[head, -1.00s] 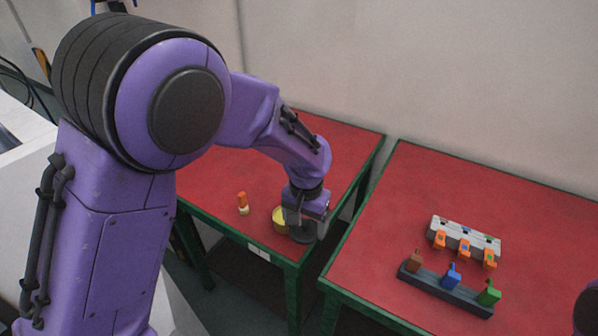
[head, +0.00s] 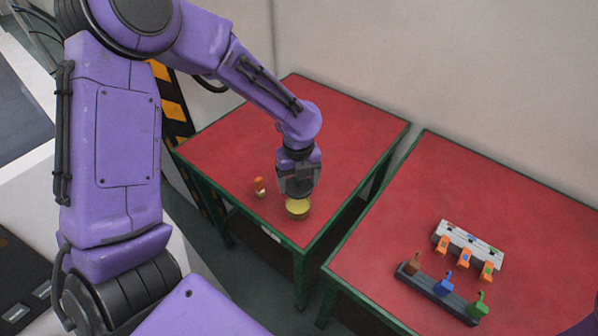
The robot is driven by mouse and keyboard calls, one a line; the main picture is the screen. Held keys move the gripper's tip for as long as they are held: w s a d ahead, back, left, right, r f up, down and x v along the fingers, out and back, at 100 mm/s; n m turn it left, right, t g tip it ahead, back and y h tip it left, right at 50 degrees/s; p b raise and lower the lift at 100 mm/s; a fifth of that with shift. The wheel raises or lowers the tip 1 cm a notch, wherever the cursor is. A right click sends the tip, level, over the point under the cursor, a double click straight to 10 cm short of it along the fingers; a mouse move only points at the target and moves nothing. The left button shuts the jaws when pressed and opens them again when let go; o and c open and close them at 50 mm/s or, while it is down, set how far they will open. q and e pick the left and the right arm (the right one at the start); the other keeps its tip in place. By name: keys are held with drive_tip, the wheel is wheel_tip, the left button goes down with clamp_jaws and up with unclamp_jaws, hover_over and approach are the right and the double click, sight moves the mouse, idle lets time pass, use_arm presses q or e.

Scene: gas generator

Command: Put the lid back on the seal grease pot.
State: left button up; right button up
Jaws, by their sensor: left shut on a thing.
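The seal grease pot (head: 297,210) is a small round yellow pot near the front corner of the left red table, with its yellow top showing. My left gripper (head: 297,191) points down just above and behind the pot in the picture. It is shut on the dark grey lid, which hardly stands out from the dark fingers here. I cannot tell whether the lid touches the pot's rim. My right gripper is out of view.
A small orange and whitish item (head: 260,187) stands left of the pot. The right table (head: 380,240) carries a grey rack (head: 470,243) with orange pieces and a dark rack (head: 437,293) with brown, blue and green pieces. A gap separates the tables.

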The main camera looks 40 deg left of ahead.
sight(297, 187)
use_arm(q)
drive_tip(key=shift+s+f+b, duration=0.2)
drive_tip(key=shift+s+b, duration=0.1)
drive_tip(key=shift+b, duration=0.15)
wheel_tip(297, 187, down, 4)
drive_tip(key=b, duration=0.4)
drive_tip(key=shift+w+b, duration=0.1)
drive_tip(key=shift+b, duration=0.3)
drive_tip(key=shift+f, duration=0.6)
drive_tip(key=shift+f+b, duration=0.3)
drive_tip(key=shift+f, duration=0.05)
drive_tip(key=shift+r+p, duration=0.1)
drive_tip(key=shift+p, duration=0.8)
drive_tip(key=shift+f+p, duration=0.2)
drive_tip(key=shift+p, duration=0.15)
drive_tip(key=shift+p, duration=0.45)
idle(0.3)
